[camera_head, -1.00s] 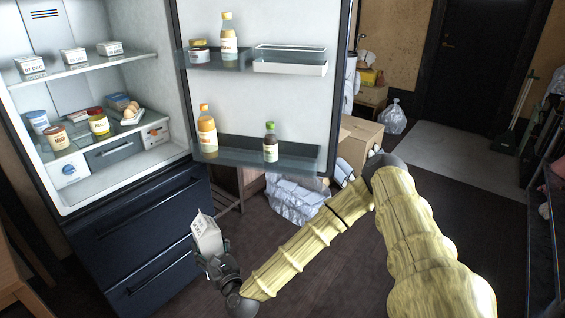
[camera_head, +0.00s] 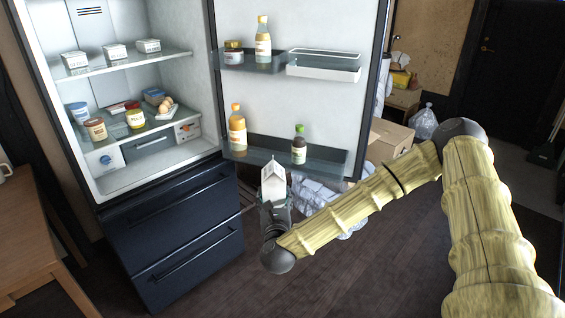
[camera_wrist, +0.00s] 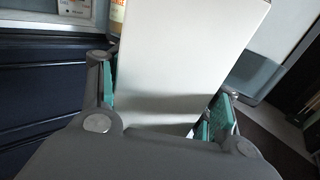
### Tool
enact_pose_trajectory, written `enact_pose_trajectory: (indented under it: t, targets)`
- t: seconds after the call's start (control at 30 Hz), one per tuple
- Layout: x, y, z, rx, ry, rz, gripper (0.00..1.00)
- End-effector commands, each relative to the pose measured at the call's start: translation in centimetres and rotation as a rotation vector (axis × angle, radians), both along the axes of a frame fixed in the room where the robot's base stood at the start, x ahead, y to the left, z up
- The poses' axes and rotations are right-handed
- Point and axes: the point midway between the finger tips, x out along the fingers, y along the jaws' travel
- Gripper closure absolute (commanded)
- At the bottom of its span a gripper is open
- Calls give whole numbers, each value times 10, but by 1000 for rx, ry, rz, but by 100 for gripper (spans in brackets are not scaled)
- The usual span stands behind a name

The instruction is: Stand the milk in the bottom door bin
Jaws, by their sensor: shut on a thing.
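The milk, a white gable-top carton (camera_head: 273,184), is held upright by my gripper (camera_head: 274,203). In the wrist view the milk (camera_wrist: 185,65) fills the space between the teal finger pads of my gripper (camera_wrist: 160,108). The bottom door bin (camera_head: 325,160) is a dark translucent bin low on the open fridge door.
The upper door bin (camera_head: 280,66) holds a jar (camera_head: 233,52) and a bottle (camera_head: 263,45). A white tray (camera_head: 322,72) sits at its right. The fridge stands open, with dark drawers (camera_head: 180,240) below. A wooden table (camera_head: 40,235) is at left, and a cardboard box (camera_head: 390,138) is behind the door.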

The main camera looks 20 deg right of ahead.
Motion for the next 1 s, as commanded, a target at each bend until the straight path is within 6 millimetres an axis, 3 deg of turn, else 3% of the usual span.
enact_pose_trajectory:
  t: [0.03,0.6,0.8,1.0]
  targets:
    - [1,-6,16,1,-7,-22,100]
    - [-21,-71,122,-3,-7,-287,100]
    - [-33,-90,152,-5,-6,-370,100]
    - [-42,-100,169,-5,-4,-418,100]
